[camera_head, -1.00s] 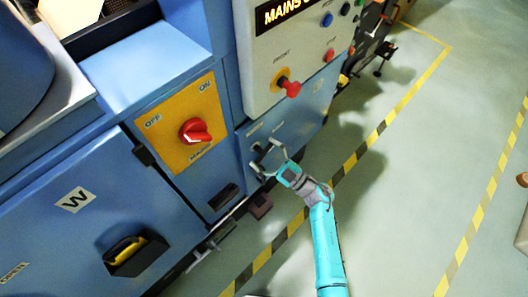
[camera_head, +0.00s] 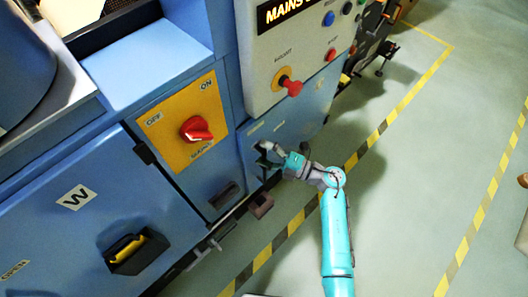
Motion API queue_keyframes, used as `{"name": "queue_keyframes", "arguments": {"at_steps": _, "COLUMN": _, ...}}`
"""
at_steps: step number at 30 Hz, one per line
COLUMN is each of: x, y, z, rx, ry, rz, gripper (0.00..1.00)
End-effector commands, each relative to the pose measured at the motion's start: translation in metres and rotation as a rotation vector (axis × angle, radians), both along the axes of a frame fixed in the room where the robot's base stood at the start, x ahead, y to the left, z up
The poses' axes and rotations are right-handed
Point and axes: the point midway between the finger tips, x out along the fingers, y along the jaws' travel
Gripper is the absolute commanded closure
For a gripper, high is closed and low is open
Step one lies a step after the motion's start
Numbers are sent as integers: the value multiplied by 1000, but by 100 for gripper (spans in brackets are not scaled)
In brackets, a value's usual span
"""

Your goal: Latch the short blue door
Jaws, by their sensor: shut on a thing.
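The short blue door (camera_head: 296,125) is the low panel under the grey control box, and it looks flush with the machine front. My gripper (camera_head: 266,154) is at the left part of this door, with its fingers against a small dark latch handle (camera_head: 263,168). The fingers are shut on the handle, which they and the shadow partly hide. The exact turn of the latch is too small to tell.
A yellow plate with a red switch (camera_head: 196,129) is left of my gripper. A red mushroom button (camera_head: 293,87) sticks out above. A larger blue door (camera_head: 60,225) with a yellow handle is at lower left. Striped tape (camera_head: 268,254) marks the open floor.

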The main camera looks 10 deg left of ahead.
Motion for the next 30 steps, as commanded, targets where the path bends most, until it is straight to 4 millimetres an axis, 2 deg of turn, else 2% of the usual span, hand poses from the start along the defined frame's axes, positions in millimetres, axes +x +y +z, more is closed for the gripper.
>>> {"name": "queue_keyframes", "arguments": {"at_steps": 10, "x": -1, "y": 1, "z": -1, "rx": -89, "ry": -113, "rz": 2, "gripper": 48}}
{"name": "queue_keyframes", "arguments": {"at_steps": 27, "x": -2, "y": 1, "z": -2, "rx": -105, "ry": -134, "rz": 2, "gripper": 48}}
{"name": "queue_keyframes", "arguments": {"at_steps": 28, "x": -1, "y": 1, "z": -2, "rx": -105, "ry": -134, "rz": 2, "gripper": 6}}
{"name": "queue_keyframes", "arguments": {"at_steps": 29, "x": -1, "y": 1, "z": -2, "rx": -105, "ry": -134, "rz": 2, "gripper": 0}}
{"name": "queue_keyframes", "arguments": {"at_steps": 30, "x": -1, "y": 1, "z": -2, "rx": -105, "ry": -134, "rz": 2, "gripper": 0}}
